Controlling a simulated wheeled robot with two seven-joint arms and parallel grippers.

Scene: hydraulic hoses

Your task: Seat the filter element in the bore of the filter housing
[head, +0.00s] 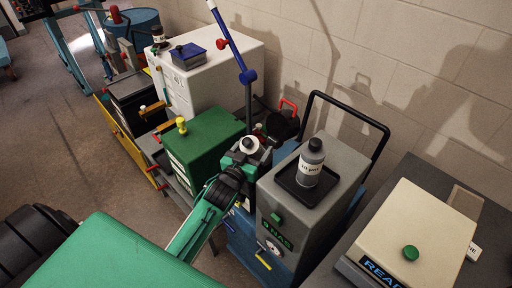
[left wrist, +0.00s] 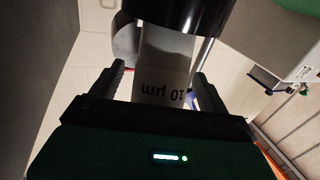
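The filter element (left wrist: 164,88) is a pale cylinder marked "10 µm", the lettering upside down in the left wrist view. In the head view, its white round end (head: 249,145) shows at my left gripper (head: 245,155). My left gripper (left wrist: 160,85) has one finger on each side of the element and appears shut on it. A dark cylinder (left wrist: 178,15), perhaps the filter housing, is just above the element in the wrist view. I cannot tell whether they touch, and no bore shows. My right gripper is not in view.
A grey unit (head: 315,205) with a black tray and a bottle (head: 311,163) stands right of the left gripper. A green box (head: 205,145) is close on its left. A black handle frame (head: 350,110) rises behind, before the block wall.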

